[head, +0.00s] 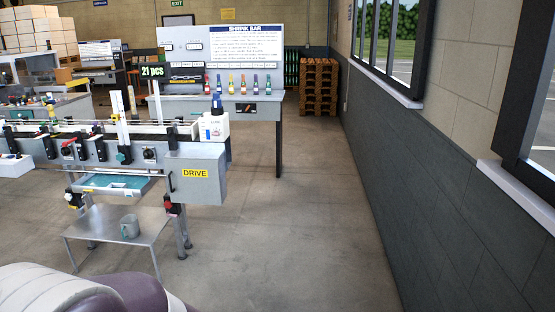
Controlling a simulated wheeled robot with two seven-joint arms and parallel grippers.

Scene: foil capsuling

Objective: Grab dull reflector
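I cannot pick out a dull reflector in the head view; small parts on the machine and benches are too small to tell apart. Neither my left gripper nor my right gripper is in view. The conveyor machine (135,148) stands at the left, with a grey box marked DRIVE (208,178) at its right end. A white container with a dark blue top (214,122) stands at that end of the machine. A teal tray (112,184) sits below the conveyor.
A low metal table (105,224) with a grey mug (129,224) stands below the machine. Behind is a bench with a SHRINK BAR board (242,45) and several coloured bottles. Wooden pallets (318,88) are stacked at the back. The floor (290,220) at centre is clear; a wall (430,180) bounds the right.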

